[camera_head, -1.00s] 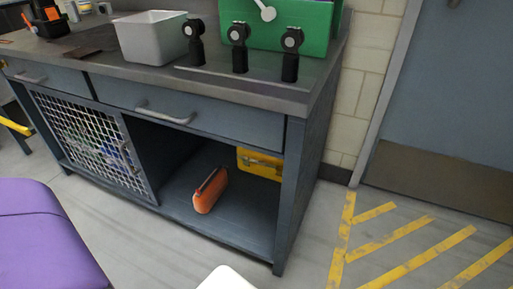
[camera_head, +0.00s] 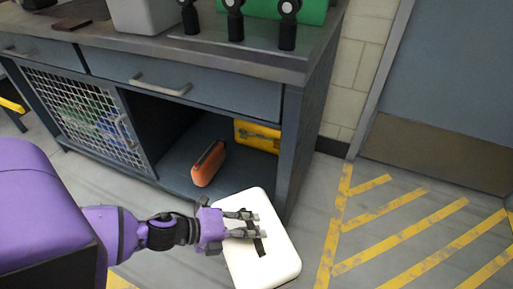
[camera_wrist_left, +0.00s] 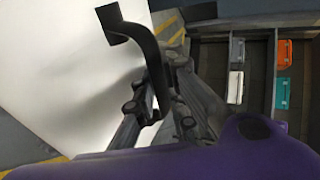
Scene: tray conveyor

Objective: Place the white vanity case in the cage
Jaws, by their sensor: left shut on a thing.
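The white vanity case (camera_head: 265,262) is in front of the bench, near its right end, with its black handle facing up. It fills much of the left of the left wrist view (camera_wrist_left: 60,70). My left gripper (camera_head: 250,226) is shut on the case's black handle (camera_head: 259,247); the fingers and bent handle also show in the wrist view (camera_wrist_left: 150,95). The cage (camera_head: 88,118) is the compartment behind the wire mesh door at the bench's left. Green and blue things show dimly through the mesh. My right gripper is out of view.
The open bench shelf holds an orange case (camera_head: 208,164) and a yellow case (camera_head: 257,135). A grey bin (camera_head: 145,15) and several black stands (camera_head: 235,25) are on top. Yellow-striped floor (camera_head: 420,235) lies clear at right. The wrist view shows a rack (camera_wrist_left: 258,75) with small cases.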

